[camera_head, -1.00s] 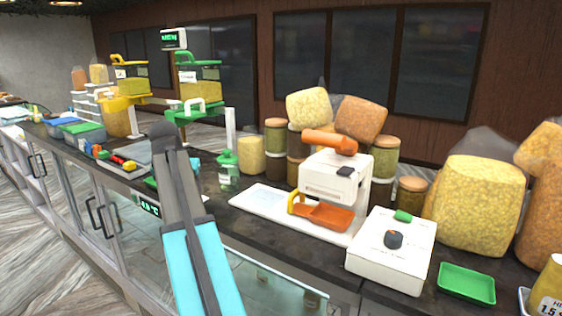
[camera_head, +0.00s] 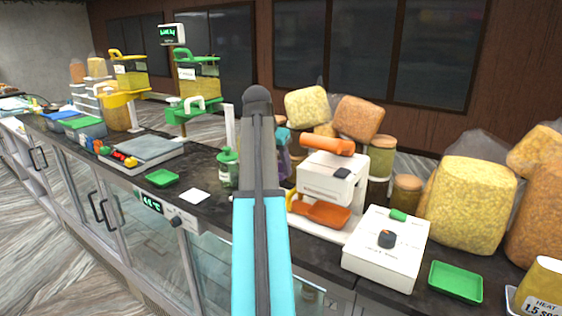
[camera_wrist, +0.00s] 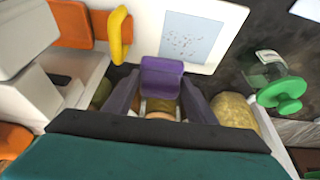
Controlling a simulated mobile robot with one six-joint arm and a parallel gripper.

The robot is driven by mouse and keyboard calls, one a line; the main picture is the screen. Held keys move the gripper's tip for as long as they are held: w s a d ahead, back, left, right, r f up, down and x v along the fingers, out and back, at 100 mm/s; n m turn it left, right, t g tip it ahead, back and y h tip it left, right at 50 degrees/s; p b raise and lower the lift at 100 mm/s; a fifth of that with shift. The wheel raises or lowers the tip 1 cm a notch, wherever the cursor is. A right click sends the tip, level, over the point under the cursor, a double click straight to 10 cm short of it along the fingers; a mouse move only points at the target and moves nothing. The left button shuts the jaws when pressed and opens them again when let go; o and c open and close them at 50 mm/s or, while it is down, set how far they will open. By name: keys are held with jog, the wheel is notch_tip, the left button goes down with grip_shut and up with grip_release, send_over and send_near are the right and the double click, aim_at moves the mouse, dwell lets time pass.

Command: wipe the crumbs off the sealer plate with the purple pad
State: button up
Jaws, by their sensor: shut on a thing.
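My gripper (camera_wrist: 160,90) is shut on the purple pad (camera_wrist: 162,71) in the wrist view, with one finger on each side of it. The pad is close to the near edge of the white sealer base (camera_wrist: 147,48); I cannot tell whether it touches. Reddish crumbs (camera_wrist: 184,44) are scattered on the pale blue sealer plate (camera_wrist: 206,33), beyond the pad. In the head view my arm hides the plate and most of the gripper. The white sealer (camera_head: 330,185) with its orange roller (camera_head: 328,145) stands just right of my arm.
A yellow handle (camera_wrist: 119,35) and an orange tray (camera_wrist: 72,24) lie left of the plate. A green-lidded jar (camera_wrist: 277,85) stands right of it. A white control box (camera_head: 386,262) and green tray (camera_head: 456,282) are at the right. Bagged snacks (camera_head: 470,205) crowd the back.

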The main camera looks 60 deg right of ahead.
jog(key=shift+s+d+r, duration=0.1)
jog(key=shift+s+d, duration=0.1)
jog(key=shift+s, duration=0.2)
